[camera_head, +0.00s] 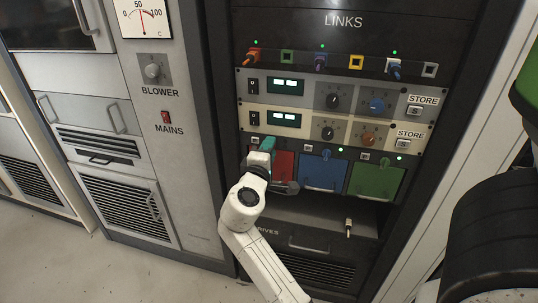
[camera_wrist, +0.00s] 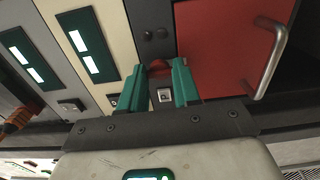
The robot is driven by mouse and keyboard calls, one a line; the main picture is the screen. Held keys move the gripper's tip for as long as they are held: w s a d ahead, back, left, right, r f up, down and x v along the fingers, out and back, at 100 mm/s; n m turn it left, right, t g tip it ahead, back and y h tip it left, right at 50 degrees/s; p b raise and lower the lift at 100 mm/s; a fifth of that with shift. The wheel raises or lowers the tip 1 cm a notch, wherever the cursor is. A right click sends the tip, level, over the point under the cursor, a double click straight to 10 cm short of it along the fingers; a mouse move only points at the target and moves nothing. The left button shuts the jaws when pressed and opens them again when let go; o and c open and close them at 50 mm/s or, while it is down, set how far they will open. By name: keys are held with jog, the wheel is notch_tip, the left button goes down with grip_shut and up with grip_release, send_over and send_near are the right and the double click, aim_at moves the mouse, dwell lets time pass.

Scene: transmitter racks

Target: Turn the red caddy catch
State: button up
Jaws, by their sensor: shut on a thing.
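The red caddy (camera_head: 285,165) is at the left of a row of three caddies in the rack, partly behind my arm. It also shows in the wrist view (camera_wrist: 215,50), with a bare metal handle (camera_wrist: 273,62). The red catch (camera_wrist: 160,68) is a small round knob beside the caddy's edge, showing between my teal fingertips. In the head view it is hidden behind my gripper (camera_head: 266,147). In the wrist view my gripper (camera_wrist: 160,80) is shut on the catch, one finger on each side of it.
The blue caddy (camera_head: 320,172) and the green caddy (camera_head: 376,181) stand to the right, each with a catch above. Two panels with displays and knobs (camera_head: 330,100) are above. An open shelf space lies under the caddies.

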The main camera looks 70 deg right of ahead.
jog(key=shift+m, duration=0.3)
jog(key=o, duration=1.1)
jog(key=shift+c, duration=0.2)
jog(key=shift+a, duration=0.15)
jog(key=a, duration=1)
jog(key=shift+s+a+p, duration=0.3)
jog(key=shift+s+p, duration=0.05)
jog(key=shift+s, duration=0.1)
